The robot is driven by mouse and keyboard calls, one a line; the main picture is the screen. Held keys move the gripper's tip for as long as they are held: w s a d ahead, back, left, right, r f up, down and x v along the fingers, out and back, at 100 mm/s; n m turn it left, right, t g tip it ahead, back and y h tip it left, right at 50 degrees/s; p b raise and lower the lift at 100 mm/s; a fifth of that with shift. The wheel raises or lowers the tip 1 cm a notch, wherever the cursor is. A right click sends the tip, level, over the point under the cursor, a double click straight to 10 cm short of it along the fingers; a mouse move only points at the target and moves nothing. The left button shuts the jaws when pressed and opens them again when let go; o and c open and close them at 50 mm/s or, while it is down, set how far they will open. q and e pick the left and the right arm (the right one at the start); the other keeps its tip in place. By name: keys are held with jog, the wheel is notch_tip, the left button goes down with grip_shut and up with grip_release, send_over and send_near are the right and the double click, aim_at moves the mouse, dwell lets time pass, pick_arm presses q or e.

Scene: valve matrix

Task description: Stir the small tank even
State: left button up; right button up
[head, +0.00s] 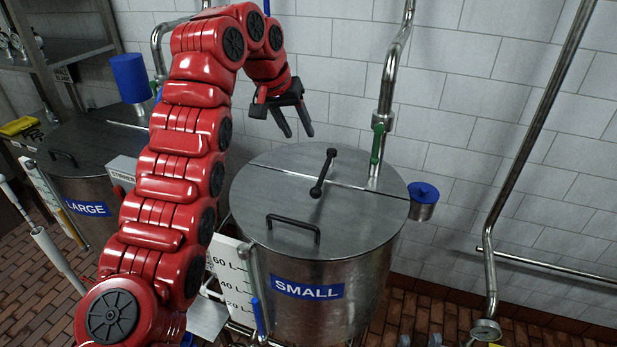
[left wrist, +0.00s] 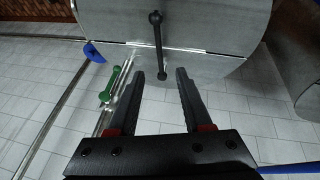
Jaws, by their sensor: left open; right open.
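The small tank (head: 330,285) is a steel drum with a blue SMALL label and a flat lid with a hinge line across it. A black bar with a knob at each end, the stirring crank (head: 323,172), stands tilted on the lid; it also shows in the left wrist view (left wrist: 157,42). My left gripper (head: 298,133) is open and empty, above and behind the tank lid, apart from the crank. In the left wrist view, the crank's near knob appears between the fingertips (left wrist: 161,74). My right gripper is not in view.
A green valve handle (head: 377,143) sits on the steel pipe behind the lid. A blue-topped cup (head: 423,198) is on the tank's right. A black lid handle (head: 293,227) is at the front. The large tank (head: 88,185) stands left, partly behind my red arm.

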pick_arm(q)
jog(key=d, duration=0.1)
jog(key=b, duration=0.3)
send_near(321, 176)
jog(key=p+x, duration=0.4)
jog(key=x, duration=0.3)
jog(key=shift+r, duration=0.1)
jog(key=shift+w+d+f, duration=0.15)
jog(key=shift+w+f, duration=0.15)
jog(key=shift+f, duration=0.3)
grip_shut()
dwell(0.7)
